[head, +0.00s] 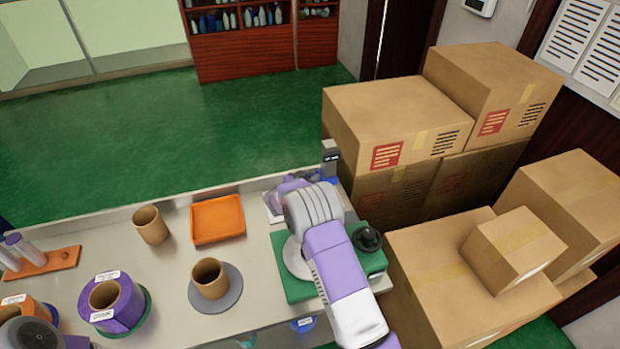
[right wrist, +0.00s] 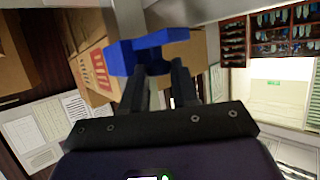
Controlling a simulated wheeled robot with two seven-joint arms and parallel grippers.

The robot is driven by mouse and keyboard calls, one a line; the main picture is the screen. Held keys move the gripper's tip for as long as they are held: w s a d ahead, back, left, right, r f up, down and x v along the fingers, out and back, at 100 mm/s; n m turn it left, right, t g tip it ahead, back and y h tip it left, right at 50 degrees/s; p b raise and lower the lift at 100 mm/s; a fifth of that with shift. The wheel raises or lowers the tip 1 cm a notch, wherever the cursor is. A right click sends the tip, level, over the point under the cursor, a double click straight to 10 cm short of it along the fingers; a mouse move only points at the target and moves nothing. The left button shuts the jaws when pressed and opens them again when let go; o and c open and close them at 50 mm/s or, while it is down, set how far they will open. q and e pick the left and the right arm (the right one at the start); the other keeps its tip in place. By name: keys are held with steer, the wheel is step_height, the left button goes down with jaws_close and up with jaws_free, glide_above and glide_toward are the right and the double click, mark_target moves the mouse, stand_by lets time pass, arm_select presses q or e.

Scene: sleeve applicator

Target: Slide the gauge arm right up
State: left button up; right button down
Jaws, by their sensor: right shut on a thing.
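The gauge arm (right wrist: 112,58) is a blue part in the right wrist view. My right gripper (right wrist: 155,75) is shut on it, with one dark finger on each side. In the head view a bit of blue (head: 329,181) shows low on a grey upright post (head: 329,152) with a small dark display. The post stands at the back of the green applicator base (head: 298,289). My right arm's purple and white links hide much of the base and the gripper's fingertips in the head view. My left gripper is not in view.
On the table (head: 262,250) are an orange tray (head: 217,219), a brown cup (head: 151,225), another cup (head: 209,278) on a grey disc and a purple-wrapped roll (head: 112,302). A black knob (head: 367,240) sits on the base's right side. Cardboard boxes (head: 395,115) crowd the right.

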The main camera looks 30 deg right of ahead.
step_height(320, 180, up, 10)
steer(key=p, duration=0.8)
steer(key=shift+f, duration=0.2)
steer(key=c, duration=1.2)
jaws_free()
steer(key=shift+f, duration=0.1)
steer(key=v, duration=0.7)
steer(key=shift+s+a, duration=0.15)
steer(key=shift+a, duration=0.1)
steer(key=shift+r+p, duration=0.2)
steer(key=shift+p, duration=0.1)
